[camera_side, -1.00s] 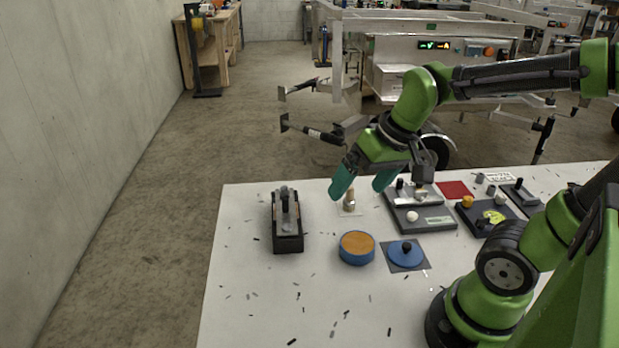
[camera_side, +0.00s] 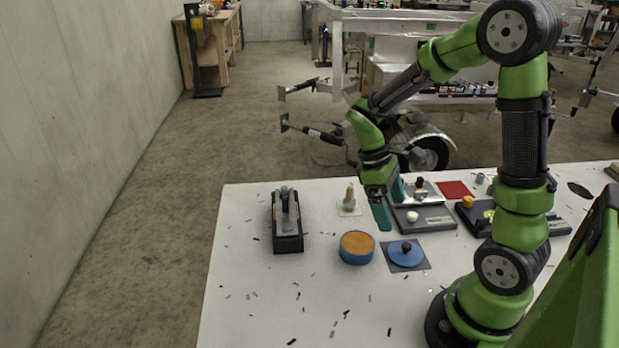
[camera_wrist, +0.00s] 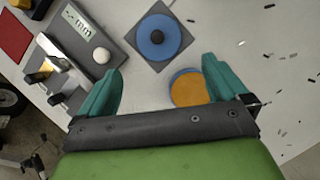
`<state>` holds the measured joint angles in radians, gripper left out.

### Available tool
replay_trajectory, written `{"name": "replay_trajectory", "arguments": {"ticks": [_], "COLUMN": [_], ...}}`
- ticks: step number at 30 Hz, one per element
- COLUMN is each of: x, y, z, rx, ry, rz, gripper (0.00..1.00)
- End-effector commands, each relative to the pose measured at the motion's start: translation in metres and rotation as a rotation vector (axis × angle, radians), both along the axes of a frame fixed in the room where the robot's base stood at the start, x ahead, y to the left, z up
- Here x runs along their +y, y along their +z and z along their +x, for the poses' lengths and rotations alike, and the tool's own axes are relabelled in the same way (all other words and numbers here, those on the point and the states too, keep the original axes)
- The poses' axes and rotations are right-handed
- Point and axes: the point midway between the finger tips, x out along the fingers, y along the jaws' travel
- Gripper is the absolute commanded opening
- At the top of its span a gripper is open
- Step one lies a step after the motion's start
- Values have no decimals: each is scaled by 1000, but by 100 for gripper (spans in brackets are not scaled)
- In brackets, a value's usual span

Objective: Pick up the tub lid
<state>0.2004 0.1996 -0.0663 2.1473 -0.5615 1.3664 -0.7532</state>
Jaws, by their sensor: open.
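The tub lid (camera_side: 405,255) is a round blue disc with a dark knob. It lies on a dark grey square mat (camera_side: 418,266) on the white table. In the wrist view the lid (camera_wrist: 172,35) is at the top middle, beyond the fingertips. The blue tub (camera_side: 357,250), with an orange-brown top or contents, stands just left of the lid in the side view; the tub also shows in the wrist view (camera_wrist: 188,88). My gripper (camera_side: 391,207) is open and empty, with teal fingers, above the table and behind the lid. In the wrist view its fingers (camera_wrist: 162,82) are wide apart.
A grey fixture with a white knob (camera_side: 425,219) lies close to the gripper. A dark holder with an upright tool (camera_side: 287,228) stands left. A small figure-like piece (camera_side: 350,200) stands behind the tub. The front table is clear except for scattered dark bits.

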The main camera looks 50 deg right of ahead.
Motion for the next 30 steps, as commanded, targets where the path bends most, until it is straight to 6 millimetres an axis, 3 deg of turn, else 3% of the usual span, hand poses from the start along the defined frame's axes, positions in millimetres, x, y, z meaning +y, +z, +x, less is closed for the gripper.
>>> {"name": "replay_trajectory", "arguments": {"ticks": [6, 14, 21, 30], "x": [-3, -5, -11, -12], "y": [-39, -56, -87, -97], "z": [-16, -24, -41, -44], "rx": [3, 1, 3, -2], "ry": [-3, -4, -4, -3], "rz": [1, 0, 1, -1], "gripper": [100, 100, 100, 100]}}
